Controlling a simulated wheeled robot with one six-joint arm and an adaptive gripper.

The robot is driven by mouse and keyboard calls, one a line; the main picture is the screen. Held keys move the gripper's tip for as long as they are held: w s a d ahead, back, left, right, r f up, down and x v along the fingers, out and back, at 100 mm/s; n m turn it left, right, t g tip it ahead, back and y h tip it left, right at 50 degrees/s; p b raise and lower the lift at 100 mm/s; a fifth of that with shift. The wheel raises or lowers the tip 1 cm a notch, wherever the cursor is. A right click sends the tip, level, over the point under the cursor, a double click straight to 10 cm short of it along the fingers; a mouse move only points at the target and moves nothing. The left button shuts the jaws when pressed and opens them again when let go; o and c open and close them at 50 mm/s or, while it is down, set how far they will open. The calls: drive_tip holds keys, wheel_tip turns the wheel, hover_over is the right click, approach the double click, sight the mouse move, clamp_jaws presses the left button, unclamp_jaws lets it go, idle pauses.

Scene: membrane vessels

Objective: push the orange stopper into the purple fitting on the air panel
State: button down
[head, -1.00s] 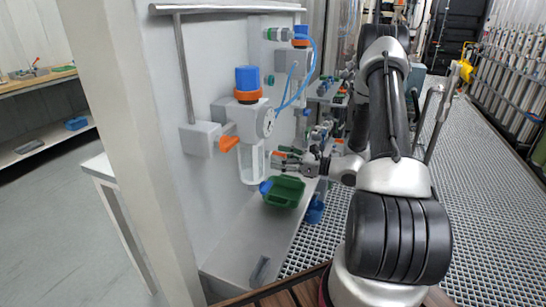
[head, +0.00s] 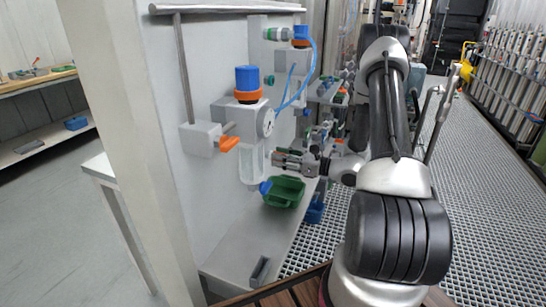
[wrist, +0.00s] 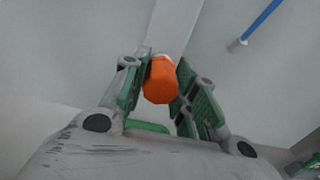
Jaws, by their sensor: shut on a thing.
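The orange stopper (wrist: 160,80) sits between the green-padded fingers of my gripper (wrist: 161,88) in the wrist view, and the fingers are shut on it. In the head view my gripper (head: 276,158) points left toward the air panel, just right of the clear bowl (head: 252,165) of the filter unit. The stopper is too small or covered to make out there. I cannot make out the purple fitting in either view; it may be hidden behind the filter unit or the gripper.
Blue tubes (head: 309,75) loop above. Open grating floor (head: 490,220) lies to the right.

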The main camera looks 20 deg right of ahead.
drive_tip(key=shift+s+d, duration=0.1)
drive_tip(key=shift+d, duration=0.05)
drive_tip(key=shift+v, duration=2.85)
wheel_tip(320, 180, up, 13)
drive_tip(key=shift+s+d, duration=0.3)
drive_tip(key=shift+s, duration=0.05)
drive_tip(key=shift+x, duration=2.9)
